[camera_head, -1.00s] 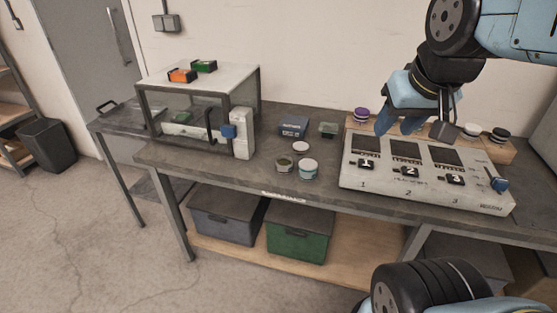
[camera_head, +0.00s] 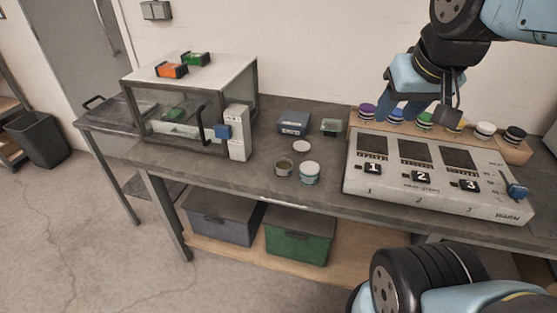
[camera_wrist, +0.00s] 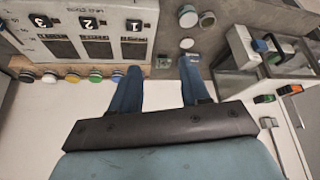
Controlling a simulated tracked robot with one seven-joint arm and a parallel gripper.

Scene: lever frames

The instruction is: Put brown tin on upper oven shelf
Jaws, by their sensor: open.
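The brown tin looks to be the small round olive-brown one (camera_head: 284,166) on the bench, left of a white-lidded teal tin; its colour is hard to tell. It also shows in the wrist view (camera_wrist: 207,19) at the top. The oven (camera_head: 190,108) is a framed glass box at the bench's left, with a dark handle on its front. A green item (camera_head: 175,113) shows inside; the shelf levels are hard to make out. My gripper (camera_head: 403,108) is open and empty above the back right of the bench, well right of the tin. Its spread blue fingers show in the wrist view (camera_wrist: 160,70).
A control panel (camera_head: 430,170) and a row of coloured knobs (camera_head: 425,121) are below and near my gripper. A white-lidded teal tin (camera_head: 309,173), a white disc (camera_head: 302,147), a blue box (camera_head: 293,123) and a green tin (camera_head: 331,126) surround the brown tin. Orange (camera_head: 172,70) and green (camera_head: 195,59) items top the oven.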

